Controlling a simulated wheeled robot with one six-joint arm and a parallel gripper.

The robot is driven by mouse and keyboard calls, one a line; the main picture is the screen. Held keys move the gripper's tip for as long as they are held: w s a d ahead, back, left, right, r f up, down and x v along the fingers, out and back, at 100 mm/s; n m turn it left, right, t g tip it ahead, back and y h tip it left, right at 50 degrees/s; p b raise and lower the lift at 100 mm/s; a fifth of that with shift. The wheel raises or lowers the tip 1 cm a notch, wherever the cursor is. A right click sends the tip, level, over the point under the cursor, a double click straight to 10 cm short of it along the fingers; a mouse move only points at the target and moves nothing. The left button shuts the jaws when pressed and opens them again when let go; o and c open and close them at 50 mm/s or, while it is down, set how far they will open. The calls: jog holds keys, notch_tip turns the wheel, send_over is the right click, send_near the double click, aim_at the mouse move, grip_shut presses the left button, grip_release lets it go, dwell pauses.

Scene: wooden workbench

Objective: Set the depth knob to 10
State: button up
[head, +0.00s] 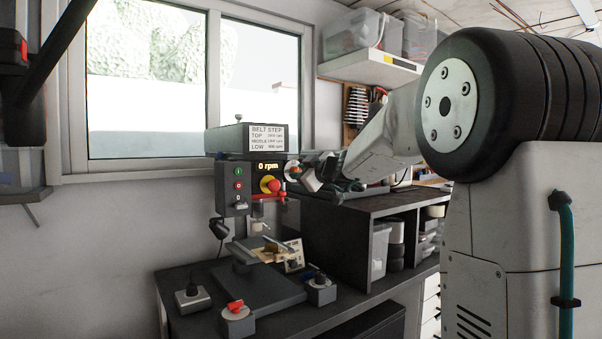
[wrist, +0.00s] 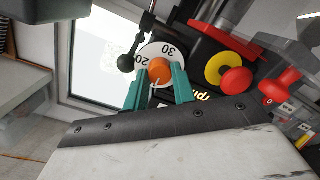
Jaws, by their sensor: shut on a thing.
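The depth knob is a small orange knob (wrist: 159,69) at the centre of a white dial (wrist: 172,49), in the wrist view. The numbers 20 and 30 show on the dial; its lower part is hidden behind my fingers. A pale mark on the knob points down in the picture, but I cannot read its number. My gripper (wrist: 160,80) has its two teal fingers shut on the knob, one on each side. In the head view the dial (head: 291,169) is on the right of the drill press (head: 238,172), and my gripper (head: 309,180) reaches it from the right.
A red stop button on a yellow ring (head: 270,184) sits close beside the dial. The press display (head: 268,166) reads 0 rpm. A black lever ball (wrist: 126,62) is just left of my fingers in the wrist view. A dark shelf unit (head: 345,225) stands below my arm.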

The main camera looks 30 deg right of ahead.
jog(key=shift+f, duration=0.1)
dwell(0.4)
jog(key=o, duration=1)
jog(key=s, duration=0.7)
jog(key=shift+s+d+r, duration=0.15)
jog(key=shift+s+r, duration=0.15)
jog(key=shift+s, duration=0.1)
